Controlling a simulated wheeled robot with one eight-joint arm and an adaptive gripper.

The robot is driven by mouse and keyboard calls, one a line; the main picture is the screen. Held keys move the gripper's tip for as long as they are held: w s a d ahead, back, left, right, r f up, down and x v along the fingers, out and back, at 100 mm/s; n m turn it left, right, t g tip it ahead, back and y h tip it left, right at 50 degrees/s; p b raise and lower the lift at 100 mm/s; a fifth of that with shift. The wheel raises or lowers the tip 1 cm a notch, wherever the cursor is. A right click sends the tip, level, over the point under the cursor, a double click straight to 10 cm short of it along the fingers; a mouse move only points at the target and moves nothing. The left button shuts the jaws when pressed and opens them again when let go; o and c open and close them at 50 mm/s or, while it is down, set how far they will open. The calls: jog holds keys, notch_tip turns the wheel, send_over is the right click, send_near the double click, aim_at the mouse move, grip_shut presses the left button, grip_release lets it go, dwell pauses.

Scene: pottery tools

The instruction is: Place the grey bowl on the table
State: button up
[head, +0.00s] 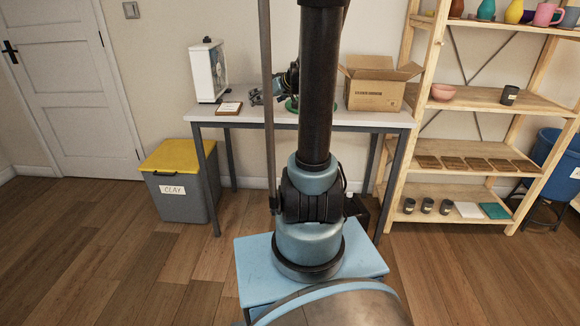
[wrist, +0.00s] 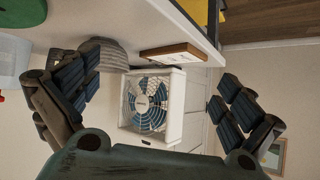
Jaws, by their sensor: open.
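The grey bowl (wrist: 103,52), with fine ridges, shows at upper left in the wrist view, where the scene looks upside down. It appears to rest upright on the white table (wrist: 185,22). My gripper (wrist: 155,95) is open, its two fingers wide apart with nothing between them. The left finger in the picture overlaps the bowl's lower edge; I cannot tell whether they touch. In the head view my gripper (head: 262,96) is low over the table (head: 235,113), partly behind my arm. I cannot make out the bowl there.
A white fan (head: 207,71) stands at the table's left end, with a framed card (head: 230,108) near it. A green disc (head: 291,105) is beside my arm. An open cardboard box (head: 375,88) stands on the right. Shelves (head: 480,98) and a yellow-lidded clay bin (head: 182,190) flank the table.

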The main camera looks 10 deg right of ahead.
jog(key=s+f+m+g+h, duration=0.1)
jog(key=s+f+g+h, duration=0.1)
jog(key=s, duration=1)
jog(key=s+d+f+m+g+h, duration=0.1)
jog(key=s+f, duration=0.4)
jog(key=s, duration=0.7)
jog(key=s+f+m+g+h, duration=0.2)
jog(key=s+f+g+h, duration=0.1)
jog(key=s, duration=0.9)
jog(key=shift+s+d+f+m+g, duration=0.3)
jog(key=shift+s+f+g, duration=0.1)
jog(key=shift+f+g, duration=0.1)
jog(key=shift+a, duration=0.1)
jog(key=shift+w+f, duration=0.15)
jog(key=shift+w, duration=0.4)
jog(key=shift+c, duration=0.2)
